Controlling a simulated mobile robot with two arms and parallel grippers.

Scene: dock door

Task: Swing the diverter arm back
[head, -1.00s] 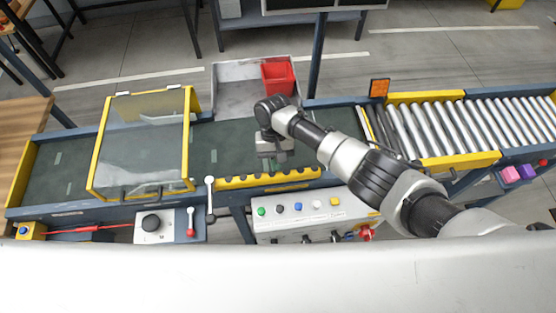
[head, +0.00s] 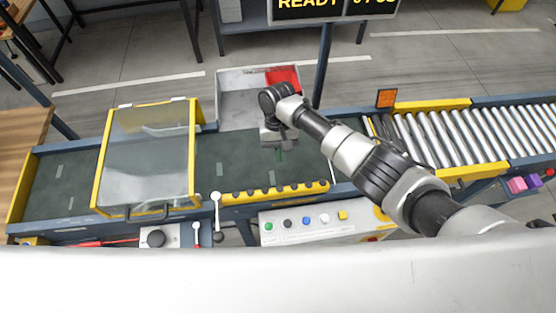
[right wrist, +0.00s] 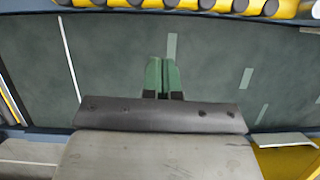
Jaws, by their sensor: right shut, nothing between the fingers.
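The diverter arm is a yellow bar with black rollers (head: 275,191), lying along the near edge of the green conveyor belt (head: 232,156). In the right wrist view the diverter arm (right wrist: 172,4) runs along the top edge, partly cut off. My right gripper (head: 280,154) is over the belt, beyond the diverter arm and apart from it. In the right wrist view its green fingers (right wrist: 163,76) are together with nothing between them. A lever with a white ball knob (head: 216,197) stands at the left end of the diverter arm. My left gripper is not in view.
A yellow-framed clear guard (head: 149,157) covers the belt to the left. A grey tray (head: 236,98) with a red bin (head: 285,77) sits behind the belt. Metal rollers (head: 440,137) continue right. A button panel (head: 312,222) is in front.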

